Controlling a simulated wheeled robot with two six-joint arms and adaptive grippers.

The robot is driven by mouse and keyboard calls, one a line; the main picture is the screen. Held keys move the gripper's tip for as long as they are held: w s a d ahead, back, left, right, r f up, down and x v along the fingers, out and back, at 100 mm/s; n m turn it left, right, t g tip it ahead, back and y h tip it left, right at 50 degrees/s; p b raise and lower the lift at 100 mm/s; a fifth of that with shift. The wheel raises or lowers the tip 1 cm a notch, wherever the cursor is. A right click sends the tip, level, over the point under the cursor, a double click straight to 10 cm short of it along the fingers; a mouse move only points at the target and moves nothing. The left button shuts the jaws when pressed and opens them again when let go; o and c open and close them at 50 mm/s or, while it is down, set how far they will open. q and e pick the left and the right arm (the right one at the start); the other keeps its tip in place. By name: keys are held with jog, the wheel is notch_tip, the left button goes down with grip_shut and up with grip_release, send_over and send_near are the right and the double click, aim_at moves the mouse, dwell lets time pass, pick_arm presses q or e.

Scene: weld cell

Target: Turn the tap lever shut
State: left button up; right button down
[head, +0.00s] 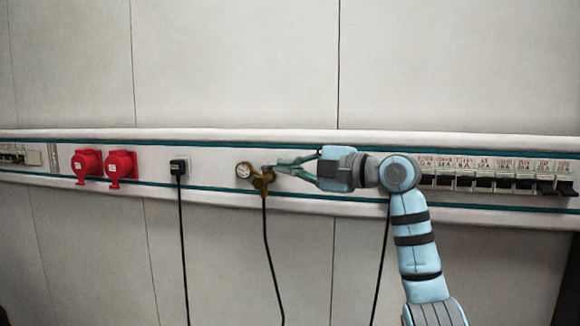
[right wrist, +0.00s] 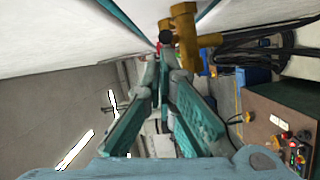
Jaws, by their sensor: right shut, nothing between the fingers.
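The brass tap (head: 262,181) sits on the wall rail with a round white gauge (head: 243,170) at its left and a black hose hanging below it. My right gripper (head: 276,170) reaches in from the right, its fingertips at the tap's right side. The fingers are shut with nothing between them. In the right wrist view the tips (right wrist: 164,62) are close to the brass tap (right wrist: 186,24); I cannot tell whether they touch it. The tap's lever is not clearly distinguishable, being small and partly behind the fingertips. My left gripper is not in view.
Two red sockets (head: 121,166) and a black plug (head: 179,168) with a hanging cable are left of the tap on the rail. A row of breaker switches (head: 500,182) is at the right, beyond my right arm. The wall above the rail is bare.

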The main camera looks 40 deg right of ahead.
jog(key=s+a+b+v, duration=0.1)
jog(key=a+b+v, duration=0.1)
jog(key=v, duration=0.9)
jog(key=shift+a+r+b, duration=0.2)
jog(key=shift+r+b, duration=0.1)
jog(key=shift+b, duration=0.15)
